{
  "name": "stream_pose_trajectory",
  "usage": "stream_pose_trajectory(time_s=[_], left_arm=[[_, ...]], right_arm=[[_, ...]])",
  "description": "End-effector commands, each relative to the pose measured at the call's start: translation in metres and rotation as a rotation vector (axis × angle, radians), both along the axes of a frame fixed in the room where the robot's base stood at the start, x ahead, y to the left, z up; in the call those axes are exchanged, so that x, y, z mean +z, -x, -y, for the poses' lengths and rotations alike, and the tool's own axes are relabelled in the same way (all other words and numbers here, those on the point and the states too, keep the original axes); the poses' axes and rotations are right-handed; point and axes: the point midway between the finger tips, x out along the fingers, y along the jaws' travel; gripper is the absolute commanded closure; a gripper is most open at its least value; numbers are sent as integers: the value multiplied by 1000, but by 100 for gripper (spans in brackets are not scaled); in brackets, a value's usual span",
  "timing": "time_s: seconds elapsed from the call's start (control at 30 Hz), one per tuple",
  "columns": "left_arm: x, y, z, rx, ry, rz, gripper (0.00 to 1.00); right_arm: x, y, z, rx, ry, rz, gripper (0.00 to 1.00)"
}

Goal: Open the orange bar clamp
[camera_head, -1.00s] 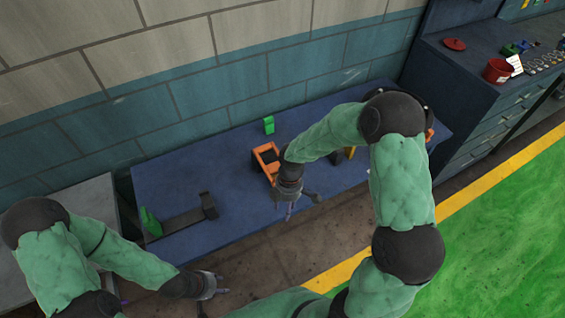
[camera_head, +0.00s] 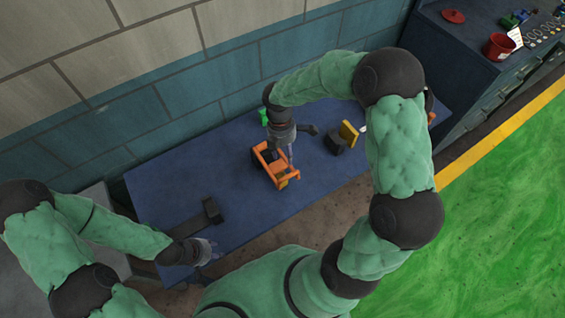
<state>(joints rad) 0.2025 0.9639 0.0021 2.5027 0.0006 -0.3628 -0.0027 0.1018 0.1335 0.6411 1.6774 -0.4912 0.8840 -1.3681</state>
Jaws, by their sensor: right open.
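The orange bar clamp (camera_head: 276,177) lies on the blue bench top (camera_head: 170,180), near its middle. It has an orange frame with a dark part inside. My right gripper (camera_head: 291,155) points down over the far right side of the clamp with its fingers apart. I cannot tell whether a finger touches the frame. My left gripper (camera_head: 212,250) is low at the front left edge of the bench, away from the clamp. Its fingers are small and I cannot tell whether they are open.
A dark bar clamp (camera_head: 210,211) lies at the bench's left. A green block (camera_head: 264,117) is behind my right gripper, and a yellow and black item (camera_head: 347,133) lies to the right. A red pot (camera_head: 498,46) stands on the side cabinet (camera_head: 455,60). The bench between is clear.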

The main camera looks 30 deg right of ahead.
Motion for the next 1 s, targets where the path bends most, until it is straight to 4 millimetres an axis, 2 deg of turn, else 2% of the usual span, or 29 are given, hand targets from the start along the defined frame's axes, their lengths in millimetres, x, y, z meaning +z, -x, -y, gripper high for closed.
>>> stream_pose_trajectory(time_s=[0.4, 0.6, 0.77, 1.0], left_arm=[[-7, 1, 0, 0, 0, -1, 60], [-10, 1, 0, 0, 0, -1, 60], [-11, 1, 0, 0, 0, -1, 60], [-11, 1, 0, 0, 0, -1, 60]], right_arm=[[-67, 12, 1, 0, -1, -5, 51], [-92, 15, 1, 0, -1, -1, 51], [-101, 17, 1, -2, -1, -2, 51], [-103, 17, 1, -1, -1, 0, 51]])
